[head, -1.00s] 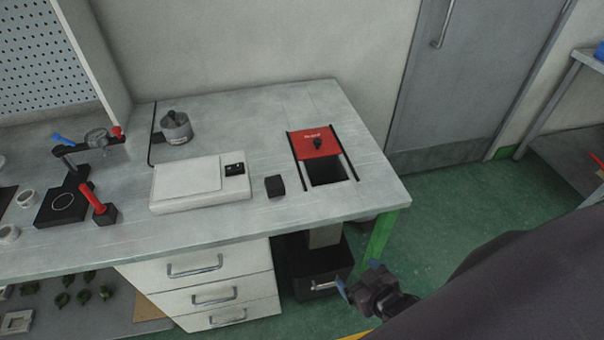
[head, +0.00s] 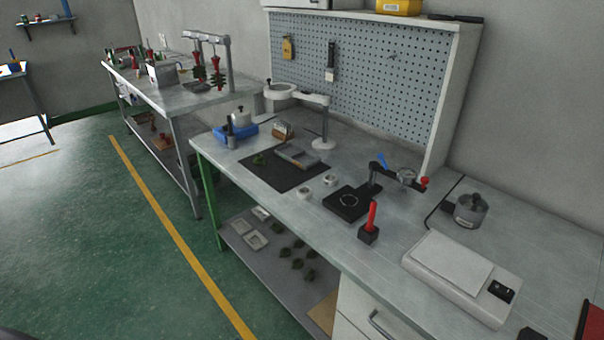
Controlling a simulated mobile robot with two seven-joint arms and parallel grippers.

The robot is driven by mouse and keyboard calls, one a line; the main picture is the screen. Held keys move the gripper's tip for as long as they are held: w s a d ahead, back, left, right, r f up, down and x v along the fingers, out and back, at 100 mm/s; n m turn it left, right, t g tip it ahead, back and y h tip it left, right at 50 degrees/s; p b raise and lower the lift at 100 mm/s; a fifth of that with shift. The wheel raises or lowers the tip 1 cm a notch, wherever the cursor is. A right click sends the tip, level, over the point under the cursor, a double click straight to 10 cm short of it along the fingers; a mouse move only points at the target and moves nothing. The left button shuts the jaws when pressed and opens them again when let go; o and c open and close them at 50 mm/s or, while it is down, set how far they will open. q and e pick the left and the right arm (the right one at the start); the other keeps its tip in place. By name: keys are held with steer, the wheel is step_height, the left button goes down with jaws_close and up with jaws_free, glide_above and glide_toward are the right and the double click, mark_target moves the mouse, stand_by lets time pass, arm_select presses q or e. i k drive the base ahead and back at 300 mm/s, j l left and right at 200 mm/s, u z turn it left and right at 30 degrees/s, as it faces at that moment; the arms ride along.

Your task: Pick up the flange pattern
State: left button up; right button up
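I cannot pick out the flange pattern for certain. A small dark green piece (head: 259,158) lies on the black mat (head: 262,176) on the workbench, next to a grey block-like mold (head: 296,155). Several similar dark green pieces (head: 297,264) lie on the shelf under the bench; their exact shapes are too small to tell. Neither of my grippers shows in the head view.
The green floor (head: 120,240) at left is clear.

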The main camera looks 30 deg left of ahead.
mark_target(259, 160)
steer(key=u, duration=1.15)
steer(key=i+j+z, duration=0.35)
steer(key=i+j, duration=0.2)
steer(key=j, duration=0.15)
steer(key=i+j+z, duration=0.2)
steer(key=j, duration=0.25)
steer(key=i+j+z, duration=0.2)
steer(key=j, duration=0.25)
steer(key=i, duration=0.1)
